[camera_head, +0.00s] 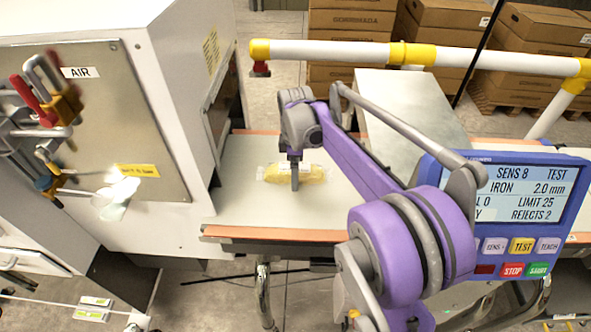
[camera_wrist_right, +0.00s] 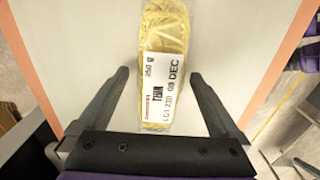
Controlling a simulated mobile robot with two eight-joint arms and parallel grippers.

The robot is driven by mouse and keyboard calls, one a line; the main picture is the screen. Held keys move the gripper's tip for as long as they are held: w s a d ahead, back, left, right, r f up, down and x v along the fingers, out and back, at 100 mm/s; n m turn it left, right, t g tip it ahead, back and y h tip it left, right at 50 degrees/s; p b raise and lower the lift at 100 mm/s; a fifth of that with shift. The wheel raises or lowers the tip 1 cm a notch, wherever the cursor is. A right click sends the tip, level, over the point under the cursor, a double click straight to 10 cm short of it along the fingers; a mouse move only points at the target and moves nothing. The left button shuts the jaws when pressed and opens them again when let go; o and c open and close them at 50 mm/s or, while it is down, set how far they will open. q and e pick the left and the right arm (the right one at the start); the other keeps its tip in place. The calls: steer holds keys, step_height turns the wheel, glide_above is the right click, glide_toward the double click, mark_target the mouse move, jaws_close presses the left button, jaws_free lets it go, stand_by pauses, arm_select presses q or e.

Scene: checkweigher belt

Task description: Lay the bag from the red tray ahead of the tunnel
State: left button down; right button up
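A clear bag with yellow contents (camera_head: 311,174) lies flat on the pale belt (camera_head: 240,200) in the head view. In the right wrist view the bag (camera_wrist_right: 165,35) carries a white label reading 250 g and 09 DEC. My right gripper (camera_head: 294,182) is above the bag, pointing down. In the wrist view its two fingers (camera_wrist_right: 160,75) are spread, one on each side of the bag's labelled end, with gaps between. My left gripper is not in view. I see no red tray. A white cabinet (camera_head: 180,90) with a dark opening in its side stands at the belt's left end; I cannot tell whether this is the tunnel.
A control panel (camera_head: 505,205) stands at the right, partly behind my right arm. A white and yellow rail (camera_head: 330,50) crosses behind the belt. A grey box (camera_head: 410,98) stands behind my arm. Cartons (camera_head: 440,50) are stacked at the back. Valves (camera_head: 50,90) protrude at the left.

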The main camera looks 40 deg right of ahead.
step_height(320, 180, up, 12)
steer(key=p, duration=0.1)
steer(key=s+a+f+m+t, duration=0.1)
steer(key=s+a+f, duration=0.1)
steer(key=s+a, duration=0.1)
steer(key=s+a+f+m+t, duration=0.1)
steer(key=s+a+f+m, duration=0.1)
steer(key=a, duration=0.3)
steer(key=s+a+f+m, duration=0.2)
steer(key=s+a, duration=0.2)
steer(key=shift+s+t, duration=0.35)
steer(key=shift+t, duration=0.05)
steer(key=s+a+f+m+t, duration=0.2)
steer(key=s+a+f+m, duration=0.3)
steer(key=s+f, duration=0.4)
steer(key=shift+s+a, duration=0.3)
steer(key=shift+a, duration=0.2)
